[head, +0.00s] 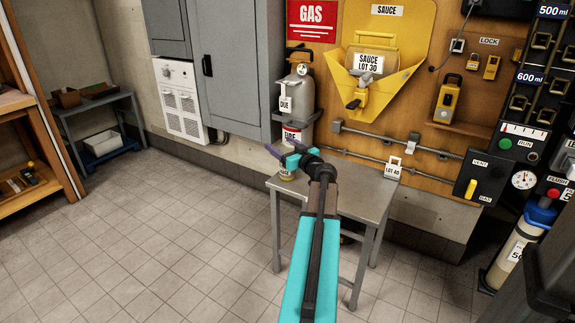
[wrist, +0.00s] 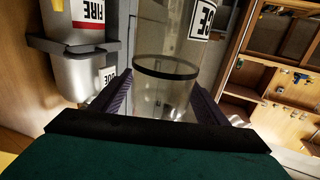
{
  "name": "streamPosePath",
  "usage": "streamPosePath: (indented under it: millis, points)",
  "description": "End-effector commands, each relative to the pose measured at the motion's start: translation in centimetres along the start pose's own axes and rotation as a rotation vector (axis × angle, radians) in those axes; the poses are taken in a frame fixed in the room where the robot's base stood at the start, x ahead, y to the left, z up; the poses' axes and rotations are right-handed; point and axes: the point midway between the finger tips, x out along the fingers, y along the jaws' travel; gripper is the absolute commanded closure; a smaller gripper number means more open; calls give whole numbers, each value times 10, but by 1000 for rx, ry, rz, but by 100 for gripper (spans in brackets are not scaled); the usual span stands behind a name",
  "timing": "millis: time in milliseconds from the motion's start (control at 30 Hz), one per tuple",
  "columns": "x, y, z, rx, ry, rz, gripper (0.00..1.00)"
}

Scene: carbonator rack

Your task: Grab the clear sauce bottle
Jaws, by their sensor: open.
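The clear sauce bottle (wrist: 170,98) is a see-through cylinder with a dark band and a white label ending in "CE", upside down in the wrist view. It stands between my gripper's two purple fingers, which are open on either side of it; contact cannot be told. In the head view my gripper (head: 281,149) is over the left end of a small grey table (head: 345,195). A small labelled container (head: 287,174) shows just below the gripper there, mostly hidden by it; I cannot tell for certain that it is the same bottle.
A grey cylinder (head: 298,92) with "DUE" and "FIRE" labels hangs in a wall bracket behind the gripper, close beside the bottle in the wrist view. A yellow sauce holder (head: 385,45) and rails are above the table. A "LOT 40" tag (head: 392,171) is at its right. The floor left is clear.

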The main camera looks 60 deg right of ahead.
Motion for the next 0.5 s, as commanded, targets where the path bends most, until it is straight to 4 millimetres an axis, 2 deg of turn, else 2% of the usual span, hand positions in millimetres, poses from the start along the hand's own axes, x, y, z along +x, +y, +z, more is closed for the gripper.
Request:
streamPosePath:
  millis: [400, 500]
  points:
    - [-1, 1, 0, 0, 0, 1, 32]
    - [-1, 1, 0, 0, 0, 1, 49]
